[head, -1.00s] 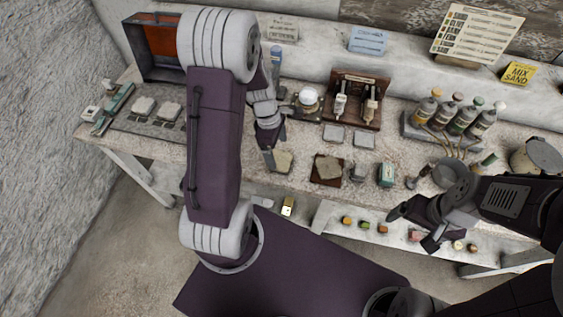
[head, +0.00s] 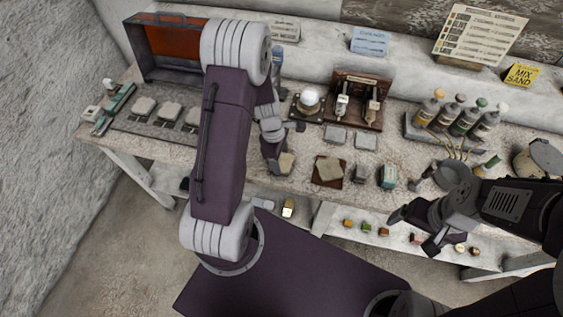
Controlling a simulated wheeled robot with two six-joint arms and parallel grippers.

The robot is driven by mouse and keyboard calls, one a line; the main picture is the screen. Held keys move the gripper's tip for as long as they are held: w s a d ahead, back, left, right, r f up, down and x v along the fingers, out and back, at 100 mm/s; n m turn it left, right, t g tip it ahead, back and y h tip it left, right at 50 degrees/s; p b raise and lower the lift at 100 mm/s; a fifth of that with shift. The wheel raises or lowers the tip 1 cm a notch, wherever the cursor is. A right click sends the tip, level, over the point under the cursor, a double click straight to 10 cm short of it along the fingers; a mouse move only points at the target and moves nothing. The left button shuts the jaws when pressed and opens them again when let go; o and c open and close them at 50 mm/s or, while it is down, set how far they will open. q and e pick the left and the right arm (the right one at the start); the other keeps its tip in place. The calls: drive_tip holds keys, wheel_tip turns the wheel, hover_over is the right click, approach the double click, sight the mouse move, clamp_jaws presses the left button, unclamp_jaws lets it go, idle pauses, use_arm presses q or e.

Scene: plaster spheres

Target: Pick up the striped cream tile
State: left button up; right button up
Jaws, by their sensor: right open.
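A small cream tile (head: 287,164) lies near the bench's front edge, partly hidden by my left gripper (head: 274,166). Another cream tile (head: 329,169) lies on a brown square board (head: 320,181) to the right. Stripes are too small to make out on either. My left gripper points down at the left side of the first tile; I cannot tell whether it touches it or how its jaws stand. My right gripper (head: 414,230) is open and empty, in front of the bench's front edge at right.
Grey tiles (head: 335,134) lie behind the brown board. A small grey block (head: 361,173) and a teal box (head: 388,176) stand to its right. A white sphere on a dark stand (head: 309,101), a wooden rack (head: 357,100) and several bottles (head: 461,117) stand further back.

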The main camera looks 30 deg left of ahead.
sight(282, 161)
use_arm(q)
drive_tip(key=shift+r, duration=0.1)
drive_tip(key=r, duration=0.3)
drive_tip(key=r+p, duration=0.1)
drive_tip(key=shift+w+d+r, duration=0.2)
drive_tip(key=shift+d+r, duration=0.05)
drive_tip(key=shift+d, duration=0.05)
drive_tip(key=w+d+r, duration=0.4)
drive_tip(key=d+r, duration=0.2)
drive_tip(key=d, duration=0.4)
drive_tip(key=shift+w+r+p, duration=0.15)
drive_tip(key=shift+p, duration=0.15)
drive_tip(key=s+a+f+m+g+y, duration=0.1)
drive_tip(key=s+a+m, duration=0.1)
drive_tip(key=m, duration=0.8)
drive_tip(key=s+a+m+g, duration=0.1)
drive_tip(key=a+m, duration=0.3)
drive_tip(key=m, duration=0.6)
drive_tip(key=shift+s+f+y, duration=0.4)
drive_tip(key=shift+s, duration=0.5)
